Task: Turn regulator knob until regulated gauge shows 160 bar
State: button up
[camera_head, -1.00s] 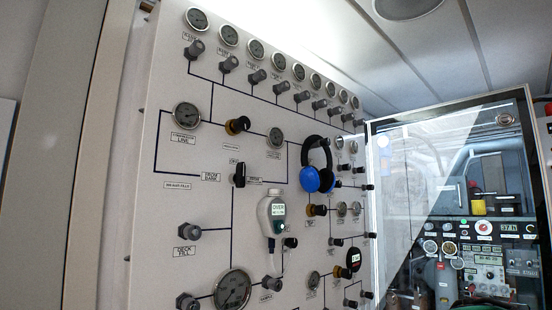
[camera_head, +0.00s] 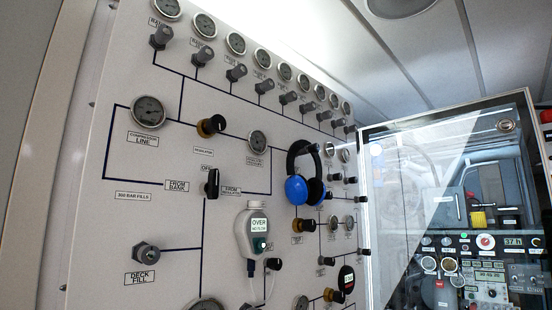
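The regulator knob (camera_head: 211,126) is black on a brass-coloured base, mounted on the light grey fill panel (camera_head: 160,228) with a "REGULATOR" label below it. The regulated gauge seems to be the round dial (camera_head: 257,142) to its right, on the same line; its label is too small to read surely, and its needle reading cannot be made out. A larger gauge labelled "COMPRESSOR LINE" (camera_head: 148,112) is to the left of the knob. My gripper is not in view, and nothing touches the knob.
Blue and black headphones (camera_head: 297,189) hang on the panel right of the dial. A white handheld device (camera_head: 251,232) showing "OVER" sticks out below. A row of small gauges and grey knobs (camera_head: 236,73) runs along the top. A glass-fronted cabinet (camera_head: 450,200) stands at right.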

aim_at(216, 123)
jog(key=u, duration=0.05)
jog(key=k, duration=0.65)
jog(key=u, duration=0.45)
jog(key=i, duration=1)
jog(key=u, duration=0.8)
jog(key=k, duration=0.45)
jog(key=z, duration=0.4)
